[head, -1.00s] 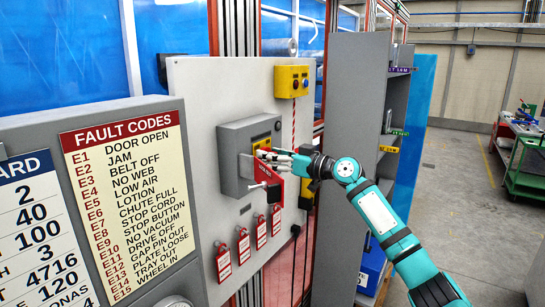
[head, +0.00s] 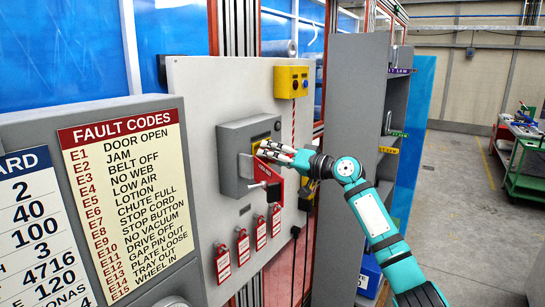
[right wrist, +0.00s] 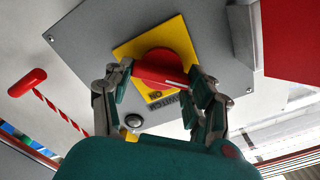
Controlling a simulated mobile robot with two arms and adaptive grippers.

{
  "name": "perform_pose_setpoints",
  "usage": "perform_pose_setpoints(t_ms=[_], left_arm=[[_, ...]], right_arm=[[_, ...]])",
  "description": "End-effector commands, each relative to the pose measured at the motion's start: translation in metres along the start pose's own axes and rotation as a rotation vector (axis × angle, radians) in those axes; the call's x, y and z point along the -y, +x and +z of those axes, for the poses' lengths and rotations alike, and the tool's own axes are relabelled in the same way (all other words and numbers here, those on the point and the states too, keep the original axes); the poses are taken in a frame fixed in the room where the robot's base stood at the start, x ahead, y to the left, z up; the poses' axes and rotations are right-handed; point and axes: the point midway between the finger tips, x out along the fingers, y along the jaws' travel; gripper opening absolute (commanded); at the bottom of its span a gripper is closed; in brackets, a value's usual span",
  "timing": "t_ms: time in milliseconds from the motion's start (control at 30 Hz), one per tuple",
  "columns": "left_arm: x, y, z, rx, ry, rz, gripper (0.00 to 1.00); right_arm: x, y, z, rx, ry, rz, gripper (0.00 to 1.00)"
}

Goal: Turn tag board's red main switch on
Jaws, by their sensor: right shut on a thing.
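The tag board (head: 195,95) is a pale upright panel in the head view. A grey switch box (head: 232,150) is mounted on it. In the right wrist view, the red main switch (right wrist: 160,68) sits on a yellow plate (right wrist: 184,36) with black lettering, ON among it. My right gripper (head: 266,149) is at the front of the box. In the right wrist view, its fingers (right wrist: 158,80) are shut on the two ends of the red handle, which lies across the picture, slightly tilted. My left gripper is not in view.
Several red tags (head: 243,246) hang below the box. A red lockout card (head: 277,186) hangs close under my gripper. A yellow button box (head: 292,81) is above right. A fault-code sign (head: 125,200) stands at the front left, a grey cabinet (head: 350,110) to the right.

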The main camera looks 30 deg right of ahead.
Motion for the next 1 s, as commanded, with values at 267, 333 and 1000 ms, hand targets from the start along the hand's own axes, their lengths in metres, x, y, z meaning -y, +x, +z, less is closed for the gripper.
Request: perform_pose_setpoints(t_ms=[267, 333, 1000], left_arm=[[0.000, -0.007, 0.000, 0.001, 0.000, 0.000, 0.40], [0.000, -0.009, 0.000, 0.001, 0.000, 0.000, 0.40], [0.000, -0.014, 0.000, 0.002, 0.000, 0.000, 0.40]], right_arm=[[0.000, 0.000, -0.001, -0.002, 0.265, -0.001, 0.24], [-0.001, 0.000, -0.002, -0.002, 0.330, -0.001, 0.24], [-0.004, 0.000, 0.000, -0.003, 0.788, -0.001, 0.24]])
